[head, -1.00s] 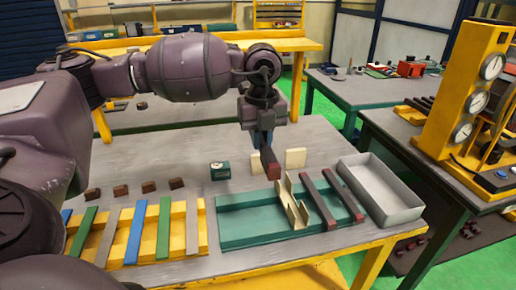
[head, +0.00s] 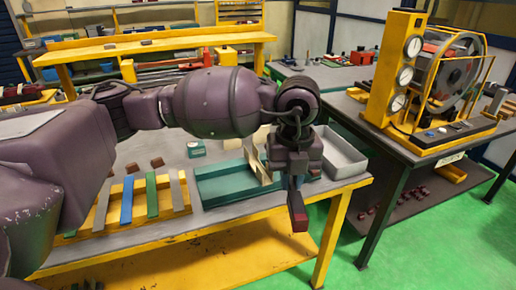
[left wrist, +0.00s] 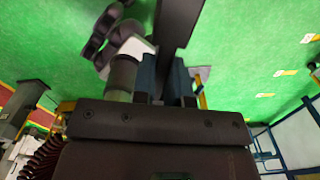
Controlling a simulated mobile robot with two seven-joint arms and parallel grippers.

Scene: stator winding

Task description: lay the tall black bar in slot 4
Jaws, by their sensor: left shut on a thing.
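My left gripper (head: 296,186) points down in front of the bench's front edge, shut on a dark bar (head: 298,214) with a dark red end face. The bar hangs out over the green floor, clear of the bench. In the left wrist view the bar (left wrist: 180,22) looks black and sticks out between the blue fingers (left wrist: 165,82). The teal tray (head: 228,199) with a cream bracket (head: 258,168) lies on the bench behind and left of the gripper. My arm hides the tray's right part. No slot numbers are readable. My right gripper is not in view.
A yellow rack (head: 100,210) holds several coloured bars at the left. A grey open bin (head: 342,158) stands behind and right of the gripper. A gauge machine (head: 405,75) stands on a dark table at the right. The floor between the tables (head: 335,255) is clear.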

